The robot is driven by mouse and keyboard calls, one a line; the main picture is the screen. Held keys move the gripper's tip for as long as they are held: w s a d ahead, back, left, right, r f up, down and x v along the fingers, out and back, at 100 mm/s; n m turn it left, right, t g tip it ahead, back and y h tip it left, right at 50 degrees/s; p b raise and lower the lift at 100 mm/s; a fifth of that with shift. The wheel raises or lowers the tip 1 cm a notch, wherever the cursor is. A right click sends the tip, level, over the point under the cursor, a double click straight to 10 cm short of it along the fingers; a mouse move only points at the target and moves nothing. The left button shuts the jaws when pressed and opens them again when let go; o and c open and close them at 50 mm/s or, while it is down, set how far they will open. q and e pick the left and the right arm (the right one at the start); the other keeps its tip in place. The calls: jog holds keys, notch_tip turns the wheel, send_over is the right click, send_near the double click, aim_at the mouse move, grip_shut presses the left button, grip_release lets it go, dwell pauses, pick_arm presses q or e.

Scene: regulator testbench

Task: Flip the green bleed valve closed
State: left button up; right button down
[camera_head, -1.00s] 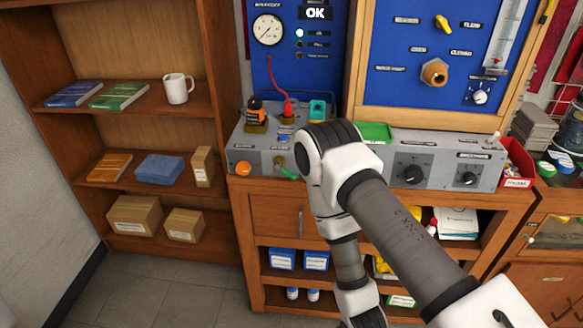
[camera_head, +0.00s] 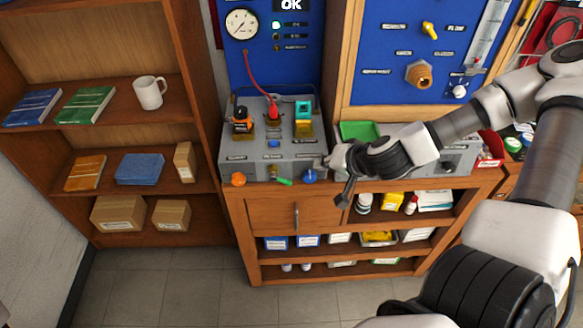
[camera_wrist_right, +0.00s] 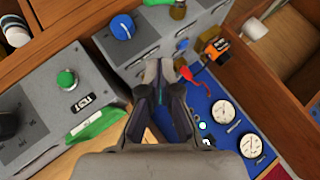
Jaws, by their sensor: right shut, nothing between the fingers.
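The green bleed valve is a small green lever (camera_head: 284,181) on a brass body (camera_head: 273,173), low on the front of the grey testbench box. The lever lies sideways, pointing right and slightly down. In the right wrist view, part of the green lever (camera_wrist_right: 157,3) shows at the top edge, cut off. My right gripper (camera_head: 338,175) is right of the valve and the blue knob, apart from the lever. Its fingertips show together and empty in the right wrist view (camera_wrist_right: 166,71). My left gripper is not in view.
A blue knob (camera_head: 309,176) sits between the lever and my gripper. An orange knob (camera_head: 238,179) is left of the valve. A red hose (camera_head: 262,80) rises from the box top. Floor in front is clear.

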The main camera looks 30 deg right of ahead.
aim_at(282, 180)
jog(key=b+x, duration=0.8)
jog(key=x, duration=0.3)
jog(key=shift+f, duration=0.35)
jog(key=shift+w+a+f, duration=0.1)
jog(key=shift+a+f, duration=1)
jog(key=shift+f, duration=0.1)
jog(key=shift+b, duration=0.3)
